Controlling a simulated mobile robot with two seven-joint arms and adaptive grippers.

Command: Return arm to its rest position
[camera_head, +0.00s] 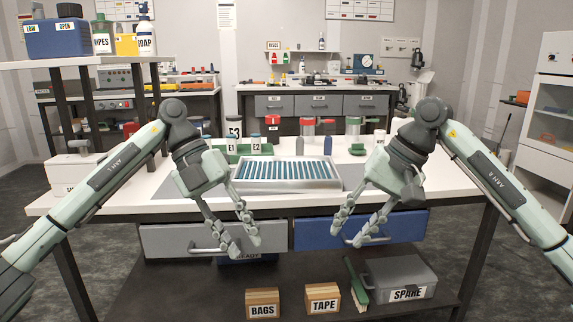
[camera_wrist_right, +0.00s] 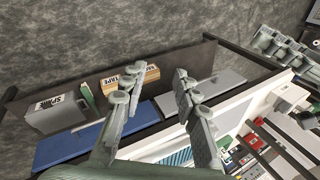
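My left gripper (camera_head: 238,240) hangs in front of the bench's near edge, before the grey drawer, with its fingers apart and nothing between them. My right gripper (camera_head: 350,236) hangs before the blue drawer, also with its fingers apart and empty. In the right wrist view the right gripper (camera_wrist_right: 153,82) shows its two fingers spread, with only the shelf and drawers behind. Both arms are bent at the elbow, with the hands pointing down and inward. Neither gripper visibly holds anything.
The white bench (camera_head: 400,186) carries a metal tray (camera_head: 287,186) with blue strips, a green rack (camera_head: 235,150) and several bottles. Below are a grey drawer (camera_head: 180,240) and a blue drawer (camera_head: 395,228). The lower shelf holds boxes marked BAGS (camera_head: 262,299) and TAPE (camera_head: 322,296), and a SPARE case (camera_head: 400,272).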

